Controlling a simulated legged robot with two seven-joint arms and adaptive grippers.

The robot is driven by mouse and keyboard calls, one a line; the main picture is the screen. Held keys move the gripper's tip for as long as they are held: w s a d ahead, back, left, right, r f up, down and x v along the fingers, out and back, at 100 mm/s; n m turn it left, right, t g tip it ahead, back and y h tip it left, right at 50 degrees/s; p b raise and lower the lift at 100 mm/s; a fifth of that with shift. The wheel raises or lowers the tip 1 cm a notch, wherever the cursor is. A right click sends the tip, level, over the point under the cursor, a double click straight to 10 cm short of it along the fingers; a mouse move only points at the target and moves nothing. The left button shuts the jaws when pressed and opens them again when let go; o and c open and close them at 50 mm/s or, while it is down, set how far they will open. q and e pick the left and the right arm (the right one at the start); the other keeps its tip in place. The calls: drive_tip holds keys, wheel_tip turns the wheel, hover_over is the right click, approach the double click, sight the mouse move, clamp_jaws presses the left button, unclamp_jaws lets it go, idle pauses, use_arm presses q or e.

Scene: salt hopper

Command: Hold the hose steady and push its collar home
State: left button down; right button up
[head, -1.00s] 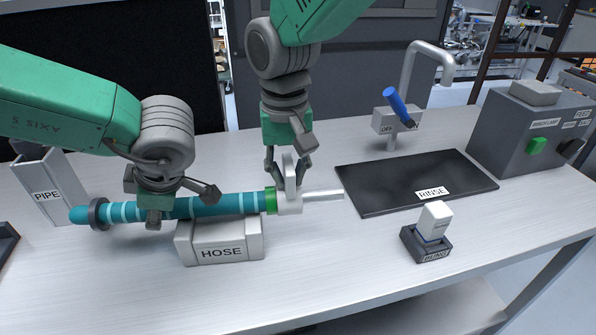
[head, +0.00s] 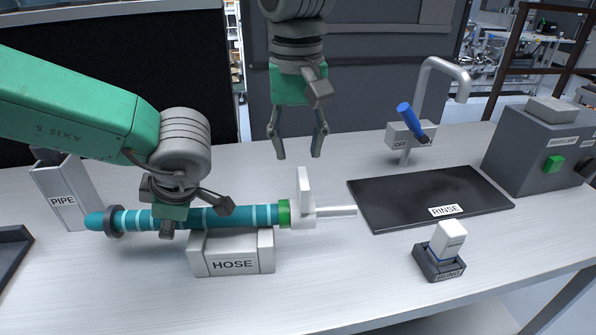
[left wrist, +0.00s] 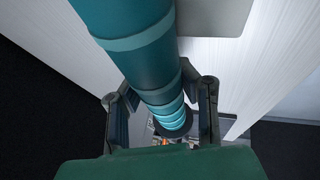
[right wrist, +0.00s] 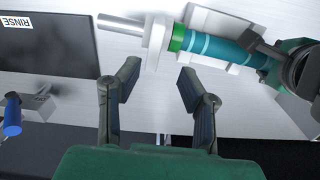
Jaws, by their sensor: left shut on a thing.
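The teal striped hose (head: 235,216) lies across the grey block marked HOSE (head: 231,254). A green band (head: 284,213) is at its right end, against the white collar (head: 303,212) with its upright tab. A metal tube (head: 336,211) sticks out to the right of the collar. My left gripper (head: 190,220) is shut around the hose left of the block; the left wrist view shows its fingers (left wrist: 160,115) on both sides of the hose. My right gripper (head: 299,152) is open and empty, above and behind the collar. In the right wrist view the collar (right wrist: 156,42) lies beyond its fingertips.
A black RINSE mat (head: 420,195) lies right of the tube, with a tap (head: 405,138) behind it. A white bottle in a dark BUNG holder (head: 438,265) stands front right. A PIPE stand (head: 62,198) is at left. A grey box (head: 535,150) stands far right.

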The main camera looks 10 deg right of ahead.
drive_tip(key=shift+r, duration=1.6)
use_arm(q)
drive_tip(key=c, duration=1.1)
unclamp_jaws()
drive_tip(key=shift+c, duration=0.2)
